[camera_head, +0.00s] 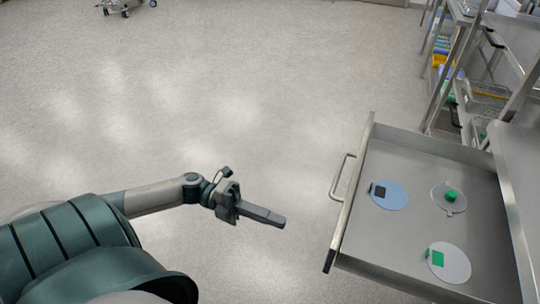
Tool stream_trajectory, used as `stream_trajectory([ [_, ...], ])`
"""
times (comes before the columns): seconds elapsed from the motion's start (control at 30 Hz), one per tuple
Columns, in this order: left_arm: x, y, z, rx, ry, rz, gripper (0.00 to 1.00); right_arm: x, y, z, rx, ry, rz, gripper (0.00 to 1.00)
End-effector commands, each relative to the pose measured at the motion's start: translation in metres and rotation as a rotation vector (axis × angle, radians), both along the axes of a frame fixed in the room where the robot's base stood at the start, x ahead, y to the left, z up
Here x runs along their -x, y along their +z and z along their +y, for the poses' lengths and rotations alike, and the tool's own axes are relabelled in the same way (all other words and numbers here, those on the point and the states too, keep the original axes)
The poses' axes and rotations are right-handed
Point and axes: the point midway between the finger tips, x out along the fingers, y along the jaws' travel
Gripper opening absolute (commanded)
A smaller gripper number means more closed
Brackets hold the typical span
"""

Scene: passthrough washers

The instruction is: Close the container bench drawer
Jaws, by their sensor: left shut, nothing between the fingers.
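The container bench drawer (402,227) is pulled out to the left from under the metal bench top at the right. Its front panel (352,187) carries a bar handle (340,178) facing my left arm. My left gripper (283,222) is shut and empty. It points right and shows left of the drawer front, apart from the handle. Inside the drawer lie a blue disc with a dark square (389,195), a pale disc with a green knob (449,197) and a white disc with a green patch (448,262). My right gripper is not in view.
The steel bench top (515,165) is at the right edge. Metal shelving (465,60) with baskets and coloured items stands behind the drawer. A wheeled stand (125,6) is far off at the top left. The speckled floor (230,90) between is clear.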

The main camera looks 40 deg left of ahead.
Motion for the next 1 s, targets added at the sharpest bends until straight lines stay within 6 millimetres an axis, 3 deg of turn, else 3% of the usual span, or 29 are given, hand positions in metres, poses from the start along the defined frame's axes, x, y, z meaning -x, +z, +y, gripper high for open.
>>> stream_trajectory([
  [0.27,-0.014,0.004,-0.047,0.005,0.0,-0.001,0.0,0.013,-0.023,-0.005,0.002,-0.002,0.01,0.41],
  [0.5,-0.025,0.003,-0.085,0.003,0.001,-0.001,0.0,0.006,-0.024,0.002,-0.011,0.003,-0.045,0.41],
  [0.7,-0.03,0.001,-0.102,0.002,0.002,0.002,0.0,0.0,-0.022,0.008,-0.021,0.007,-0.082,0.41],
  [1.0,-0.031,0.0,-0.107,0.0,0.002,0.002,0.0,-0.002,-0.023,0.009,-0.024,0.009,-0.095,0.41],
])
